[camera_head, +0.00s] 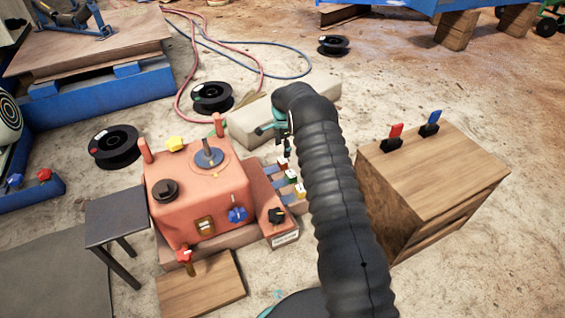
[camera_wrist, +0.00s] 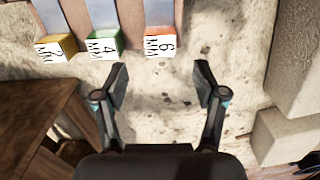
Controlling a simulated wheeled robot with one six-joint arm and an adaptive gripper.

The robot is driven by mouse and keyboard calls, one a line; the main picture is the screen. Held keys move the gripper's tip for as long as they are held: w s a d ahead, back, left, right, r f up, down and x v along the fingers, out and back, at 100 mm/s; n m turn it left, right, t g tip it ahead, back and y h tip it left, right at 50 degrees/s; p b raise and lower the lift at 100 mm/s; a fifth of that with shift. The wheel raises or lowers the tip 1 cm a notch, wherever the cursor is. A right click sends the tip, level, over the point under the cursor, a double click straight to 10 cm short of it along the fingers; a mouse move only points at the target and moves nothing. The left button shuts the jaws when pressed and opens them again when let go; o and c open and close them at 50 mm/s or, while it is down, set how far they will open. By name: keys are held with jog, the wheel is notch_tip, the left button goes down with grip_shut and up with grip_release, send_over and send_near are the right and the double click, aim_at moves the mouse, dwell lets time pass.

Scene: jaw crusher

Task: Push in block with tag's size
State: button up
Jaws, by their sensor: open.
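In the wrist view, three tagged blocks sit in a row at the top, on the ends of grey bars: a yellow block (camera_wrist: 57,46) whose tag seems to read 2 MM, a green block (camera_wrist: 104,43) tagged 4 MM, and an orange block (camera_wrist: 160,42) tagged 6 MM. The blocks also show small beside the red machine (camera_head: 205,195) in the head view. My gripper (camera_wrist: 161,74) is open and empty, its fingertips just below the orange block and apart from it. A white label (camera_head: 285,239) on the machine's front is too small to read.
A wooden cabinet (camera_head: 430,190) with a red switch (camera_head: 395,132) and a blue switch (camera_head: 430,120) stands right of my arm. A pale stone beam (camera_head: 250,122) lies behind the machine. Black reels (camera_head: 114,146) and hoses lie on the floor. Bare floor lies between machine and cabinet.

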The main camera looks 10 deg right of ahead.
aim_at(282, 160)
notch_tip(282, 160, down, 8)
jog(key=shift+r+b, duration=0.1)
jog(key=shift+b, duration=0.35)
grip_shut()
